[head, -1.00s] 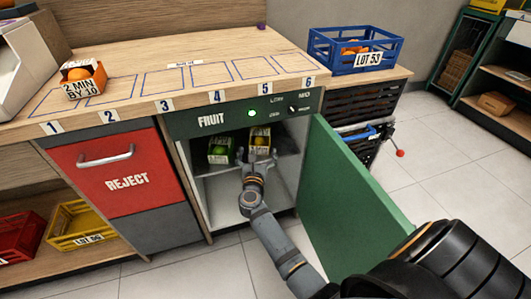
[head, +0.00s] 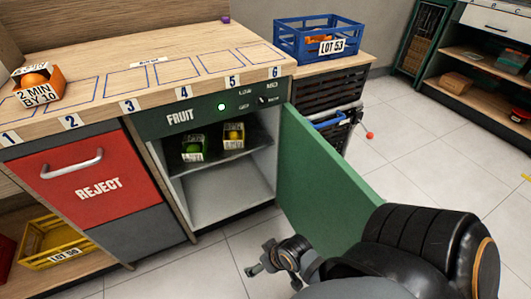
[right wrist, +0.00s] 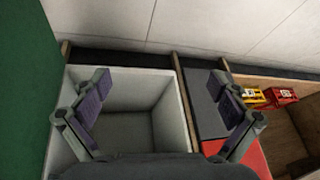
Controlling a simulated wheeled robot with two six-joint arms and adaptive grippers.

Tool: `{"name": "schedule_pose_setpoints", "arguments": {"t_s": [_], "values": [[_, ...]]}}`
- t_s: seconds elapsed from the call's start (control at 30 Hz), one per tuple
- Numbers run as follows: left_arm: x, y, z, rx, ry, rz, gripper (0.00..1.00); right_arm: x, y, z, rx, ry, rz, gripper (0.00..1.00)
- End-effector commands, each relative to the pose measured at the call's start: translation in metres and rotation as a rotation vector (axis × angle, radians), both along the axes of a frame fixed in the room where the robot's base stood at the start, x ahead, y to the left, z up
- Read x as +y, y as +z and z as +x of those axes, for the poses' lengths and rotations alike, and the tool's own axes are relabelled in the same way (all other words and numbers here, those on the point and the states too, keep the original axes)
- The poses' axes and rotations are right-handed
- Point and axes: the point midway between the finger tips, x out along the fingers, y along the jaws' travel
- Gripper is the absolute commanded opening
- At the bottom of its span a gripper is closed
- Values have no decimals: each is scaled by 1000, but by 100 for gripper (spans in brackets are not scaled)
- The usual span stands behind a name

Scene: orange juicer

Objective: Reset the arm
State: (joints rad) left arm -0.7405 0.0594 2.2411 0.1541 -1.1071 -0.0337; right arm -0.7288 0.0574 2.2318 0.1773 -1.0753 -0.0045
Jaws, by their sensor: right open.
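The right gripper (head: 262,262) is low in front of the open fruit cabinet, over the floor. It is open and empty; its two spread fingers show in the right wrist view (right wrist: 163,95). The fruit cabinet's green door (head: 325,175) stands swung open to the right, beside my right arm. Inside, a box with green fruit (head: 194,148) and a box with yellow fruit (head: 233,135) stand side by side on the dark upper shelf (head: 215,155). My left gripper is in neither view.
The counter has numbered outlined spaces and a box holding an orange fruit (head: 36,85) at the left. The red reject door (head: 90,180) is shut. A blue crate (head: 320,40) stands at the back right. A yellow crate (head: 55,243) sits low left. Floor at right is clear.

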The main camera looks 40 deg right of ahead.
Motion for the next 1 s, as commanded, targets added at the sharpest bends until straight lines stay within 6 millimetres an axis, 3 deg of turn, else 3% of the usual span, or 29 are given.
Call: {"name": "schedule_pose_setpoints", "arguments": {"t_s": [0.1, 0.7, 0.87, 1.0], "values": [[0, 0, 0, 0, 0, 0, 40, -5, -1, -11, 31, 39, -43, 98], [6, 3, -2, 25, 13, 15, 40, -11, 1, -12, 56, 21, -52, 98], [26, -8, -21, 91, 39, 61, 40, -30, -11, -30, 122, -4, -96, 98], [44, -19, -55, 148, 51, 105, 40, -49, -21, -65, 180, -15, -139, 98]]}}
